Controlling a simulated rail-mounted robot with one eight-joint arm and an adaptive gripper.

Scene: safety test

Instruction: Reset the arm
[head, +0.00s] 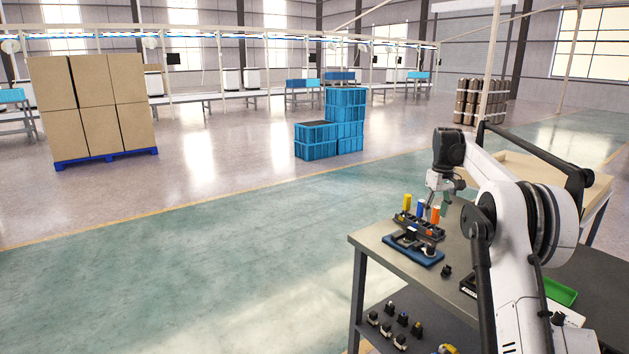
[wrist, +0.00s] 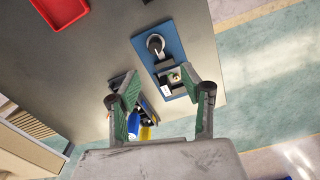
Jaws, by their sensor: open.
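My arm (head: 515,240) reaches over the workbench from the right in the head view, bent with its wrist low. My gripper (wrist: 160,98) is open in the wrist view, its two green-padded fingers apart with nothing held between them. Below the fingers is a blue base plate (wrist: 172,48) with a dark round part and a small fixture on it; the plate also shows in the head view (head: 428,257). A dark rack (head: 432,230) holds yellow, blue and orange-handled tools, close to the gripper. The fingers hide part of the rack in the wrist view.
The workbench (head: 456,252) has a lower shelf with several small parts (head: 388,325). A green tray (head: 560,291) lies right of the arm, and a red tray (wrist: 62,10) shows in the wrist view. Blue crates (head: 345,115) and boxes (head: 95,105) stand on the floor far off.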

